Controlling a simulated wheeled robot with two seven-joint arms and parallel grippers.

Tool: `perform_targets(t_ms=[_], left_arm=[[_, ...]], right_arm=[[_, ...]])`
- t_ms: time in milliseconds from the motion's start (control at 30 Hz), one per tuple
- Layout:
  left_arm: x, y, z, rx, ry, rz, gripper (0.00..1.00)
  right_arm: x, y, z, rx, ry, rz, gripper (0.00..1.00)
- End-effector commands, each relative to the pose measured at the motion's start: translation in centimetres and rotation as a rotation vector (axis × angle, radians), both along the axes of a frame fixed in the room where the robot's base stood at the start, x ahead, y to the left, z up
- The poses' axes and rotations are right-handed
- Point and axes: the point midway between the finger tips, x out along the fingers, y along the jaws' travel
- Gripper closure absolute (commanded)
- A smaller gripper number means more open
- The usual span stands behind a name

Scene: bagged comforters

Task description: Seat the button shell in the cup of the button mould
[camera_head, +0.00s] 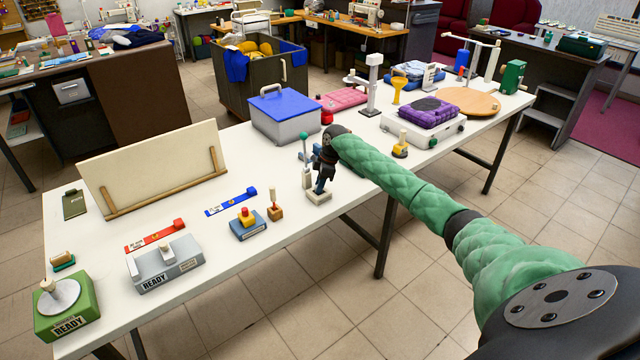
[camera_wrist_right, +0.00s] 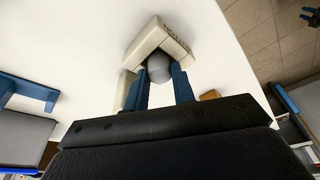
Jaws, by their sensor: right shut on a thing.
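My right gripper (camera_head: 320,187) reaches in from the right over the table's front edge, with its blue fingers pointing down. In the right wrist view the two fingers (camera_wrist_right: 159,88) are shut on a grey, rounded piece, which I take for the button shell (camera_wrist_right: 159,68). The cream button mould (camera_head: 319,198) stands beneath the fingers near the front edge. In the wrist view the mould (camera_wrist_right: 146,42) shows lettering and sits right behind the shell. The fingers and shell hide the cup, so I cannot tell whether the shell touches it. My left gripper is not in view.
A green-knobbed upright (camera_head: 304,137) stands close beside the gripper. A grey box with a blue lid (camera_head: 284,124) is behind. A yellow-based tool (camera_head: 400,151) is to the right.

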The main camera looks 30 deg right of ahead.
Motion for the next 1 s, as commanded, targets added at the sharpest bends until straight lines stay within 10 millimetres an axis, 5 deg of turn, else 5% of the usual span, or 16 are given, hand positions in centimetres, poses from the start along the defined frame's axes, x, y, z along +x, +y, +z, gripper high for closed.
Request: perform_targets(t_ms=[433, 467, 567, 767, 933, 1000], left_arm=[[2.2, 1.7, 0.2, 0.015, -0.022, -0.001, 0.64], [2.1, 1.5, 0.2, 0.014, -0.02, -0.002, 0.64], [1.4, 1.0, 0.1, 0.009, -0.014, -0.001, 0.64], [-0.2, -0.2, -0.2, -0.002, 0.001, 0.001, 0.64], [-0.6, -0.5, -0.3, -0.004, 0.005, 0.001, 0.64], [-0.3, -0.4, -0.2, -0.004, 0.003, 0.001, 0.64]], right_arm=[[0.0, 0.0, -0.6, 0.0, 0.0, 0.0, 0.95], [0.0, 0.0, -0.6, 0.0, 0.0, 0.0, 0.71], [0.0, 0.0, -0.5, 0.0, 0.0, 0.0, 0.51], [0.0, 0.0, -0.5, 0.0, 0.0, 0.0, 0.49], [0.0, 0.0, -0.5, 0.0, 0.0, 0.0, 0.2], [0.0, 0.0, -0.5, 0.0, 0.0, 0.0, 0.2]])
